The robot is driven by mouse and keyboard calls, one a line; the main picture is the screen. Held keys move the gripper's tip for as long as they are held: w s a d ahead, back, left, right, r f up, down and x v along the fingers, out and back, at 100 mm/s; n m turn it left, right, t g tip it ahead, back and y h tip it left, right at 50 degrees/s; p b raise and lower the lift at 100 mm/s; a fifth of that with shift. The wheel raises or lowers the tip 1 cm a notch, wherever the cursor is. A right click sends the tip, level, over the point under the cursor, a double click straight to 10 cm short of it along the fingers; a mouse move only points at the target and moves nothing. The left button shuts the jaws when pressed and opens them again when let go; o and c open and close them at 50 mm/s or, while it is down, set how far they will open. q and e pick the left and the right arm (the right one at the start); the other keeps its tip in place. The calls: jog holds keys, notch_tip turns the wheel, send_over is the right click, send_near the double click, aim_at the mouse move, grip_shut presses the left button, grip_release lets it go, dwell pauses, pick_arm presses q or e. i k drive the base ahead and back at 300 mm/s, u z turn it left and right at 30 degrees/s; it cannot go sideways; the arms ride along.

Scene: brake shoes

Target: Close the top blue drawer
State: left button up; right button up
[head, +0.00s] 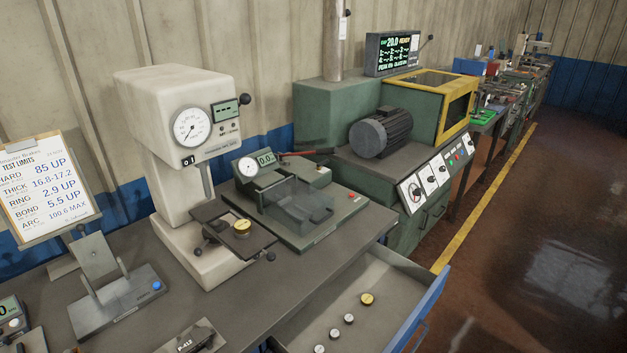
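The top blue drawer (424,305) is pulled open below the bench top, at the bottom centre-right of the head view. Its blue front faces right and its grey inside shows. Several small round silver pieces (335,334) and a yellow-topped one (367,298) lie in it. The lower end of the drawer is cut off by the picture's edge. Neither of my grippers is in view.
The workbench (310,285) carries a white hardness tester (178,110), a green gauge fixture (310,205) and a clipboard (42,185). A green machine with a motor (380,132) stands behind. Open floor (540,240) lies right of the drawer.

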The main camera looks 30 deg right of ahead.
aim_at(404, 292)
jog(key=z, duration=1.4)
jog(key=i, duration=0.25)
jog(key=z, duration=0.1)
